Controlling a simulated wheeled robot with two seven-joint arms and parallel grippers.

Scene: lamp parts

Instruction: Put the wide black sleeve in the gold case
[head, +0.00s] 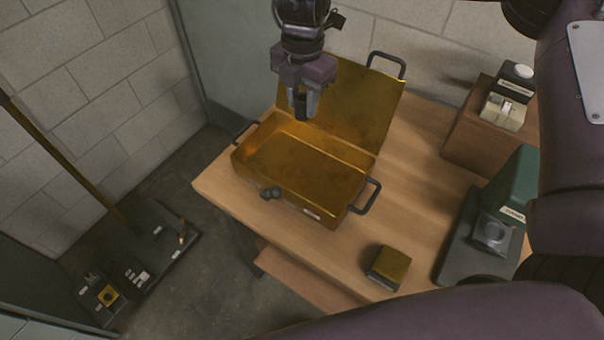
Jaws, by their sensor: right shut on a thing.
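The gold case (240,160) stands open on the wooden table, its lid (365,105) tilted up at the back. The inside that shows looks empty. My right gripper (302,108) comes down from the top, above the back part of the case. It is shut on a small black piece, likely the wide black sleeve (301,106), held between its fingertips. The fingers hide part of the piece, and its exact shape is hard to tell. The piece looks clear of the case floor. My left gripper is not in view.
A small gold-topped block (390,264) sits at the table's front. A green block (512,190) and grey device (493,234) stand on a dark plate at right. A cream device (505,110) rests on a wooden block (465,132). A dark base (150,250) lies on the floor.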

